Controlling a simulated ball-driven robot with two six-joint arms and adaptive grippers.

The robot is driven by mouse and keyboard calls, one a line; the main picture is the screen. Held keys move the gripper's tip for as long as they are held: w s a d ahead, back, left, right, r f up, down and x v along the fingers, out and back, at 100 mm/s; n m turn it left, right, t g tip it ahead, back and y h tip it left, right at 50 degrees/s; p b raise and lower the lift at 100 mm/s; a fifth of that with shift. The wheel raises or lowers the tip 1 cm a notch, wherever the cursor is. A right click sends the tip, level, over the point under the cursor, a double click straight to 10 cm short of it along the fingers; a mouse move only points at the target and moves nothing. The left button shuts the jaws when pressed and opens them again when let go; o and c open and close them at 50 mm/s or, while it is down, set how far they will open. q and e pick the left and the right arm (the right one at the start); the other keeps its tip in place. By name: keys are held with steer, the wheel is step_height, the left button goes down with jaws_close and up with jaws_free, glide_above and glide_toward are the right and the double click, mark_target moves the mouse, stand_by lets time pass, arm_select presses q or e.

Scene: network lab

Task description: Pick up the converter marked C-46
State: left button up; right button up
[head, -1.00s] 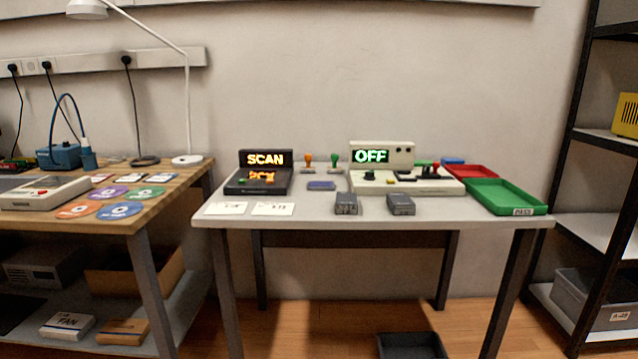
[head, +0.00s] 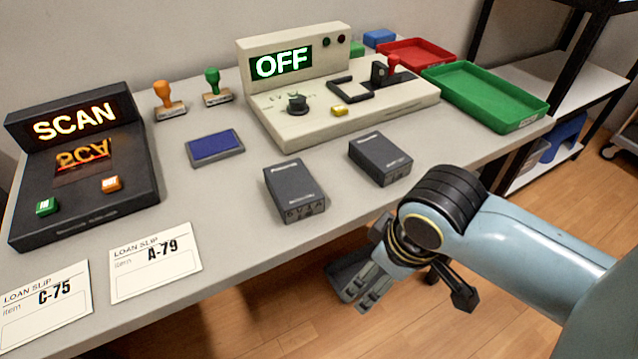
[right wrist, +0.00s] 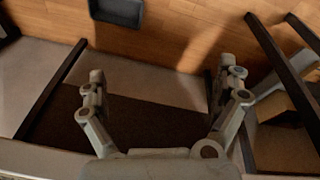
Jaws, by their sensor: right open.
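Two dark grey converter boxes lie on the grey table in the head view. The nearer converter (head: 294,190) has a small marking on its front end that I cannot read surely. The other converter (head: 380,158) lies to its right, and its marking is not legible. My right gripper (head: 418,292) is open and empty, beyond the table's front edge and below the tabletop, to the right of and nearer than both converters. The right wrist view shows its two fingers (right wrist: 162,72) spread apart over the floor, with no converter between them. My left gripper is not in view.
Behind the converters stand a cream device reading OFF (head: 340,105), a blue pad (head: 214,148) and two stamps. A black SCAN device (head: 85,170) and loan slips (head: 155,260) are at left. A green tray (head: 485,97) and red tray (head: 415,52) are at the back right.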

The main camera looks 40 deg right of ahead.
mark_target(293, 181)
steer(key=w+r+v, duration=0.1)
steer(key=w+v, duration=0.2)
steer(key=v, duration=0.9)
steer(key=w+n+y, duration=0.1)
steer(key=w+n, duration=0.1)
steer(key=w+a+r+n+y, duration=0.1)
steer(key=w+n, duration=0.1)
steer(key=w+n+y, duration=0.1)
steer(key=w+n, duration=0.1)
steer(key=shift+w+a+r, duration=0.2)
steer(key=shift+w+a, duration=0.05)
steer(key=shift+a, duration=0.05)
steer(key=w+d+r+n+g+y, duration=0.1)
steer(key=w+r+n+y, duration=0.1)
steer(key=w+r+n, duration=0.4)
steer(key=f, duration=0.1)
steer(key=a+f+n+b, duration=0.1)
steer(key=f, duration=0.1)
steer(key=shift+w+a+f+n+b, duration=0.1)
steer(key=shift+w+a+n+b, duration=0.1)
steer(key=shift+a+n+b, duration=0.2)
steer(key=b+x, duration=0.1)
steer(key=x, duration=0.4)
steer(key=shift+w+a+b, duration=0.15)
steer(key=shift+b, duration=0.25)
steer(key=shift+c, duration=0.3)
